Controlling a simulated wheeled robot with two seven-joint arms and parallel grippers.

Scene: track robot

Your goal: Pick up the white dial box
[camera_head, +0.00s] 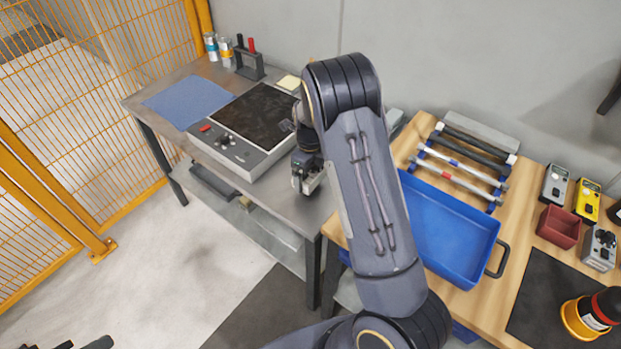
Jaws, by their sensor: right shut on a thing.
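My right gripper (308,178) is over the front right part of the grey metal table (270,210), beside the black-topped device. It is shut on a small pale object (313,184), mostly hidden by the gripper. This may be the white dial box, but I cannot tell for sure. Whether it touches the table is unclear. A light grey box with black knobs (600,248) stands at the right edge of the wooden table. Dark parts at the bottom left edge may be my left gripper (62,345); its jaws cannot be made out.
A black-topped device with knobs (228,141) and a blue mat (188,103) lie on the metal table. The wooden table holds a blue tray (485,262), a rod rack (460,165), a red bin (558,228), a yellow meter (587,200) and a grey meter (555,184). An orange fence (75,215) stands left.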

